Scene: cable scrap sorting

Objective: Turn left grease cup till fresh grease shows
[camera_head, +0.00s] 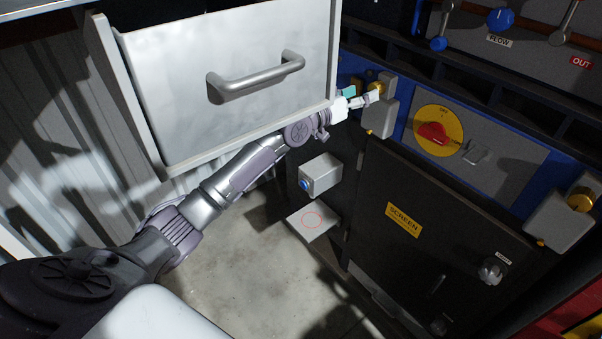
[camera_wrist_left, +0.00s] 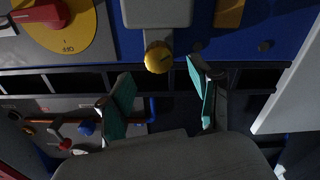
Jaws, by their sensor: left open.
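The left grease cup (camera_head: 375,87) is a small brass cap on a grey bearing housing (camera_head: 381,118) left of the yellow-and-red switch. My left gripper (camera_head: 361,96) is open beside the cup, its fingers pointing toward it. In the left wrist view the round brass cup (camera_wrist_left: 158,57) sits just beyond the two teal-padded fingers (camera_wrist_left: 160,92), between their lines and apart from both. I cannot see any grease at the housing. A second brass cup (camera_head: 580,199) sits on a grey housing at the far right. My right gripper is not in view.
A pale drawer front (camera_head: 225,85) with a metal handle hangs right above my left forearm. A rotary switch (camera_head: 435,132) and a dark screen door (camera_head: 400,220) lie to the right. A grey box (camera_head: 320,174) with a blue button juts out below the wrist.

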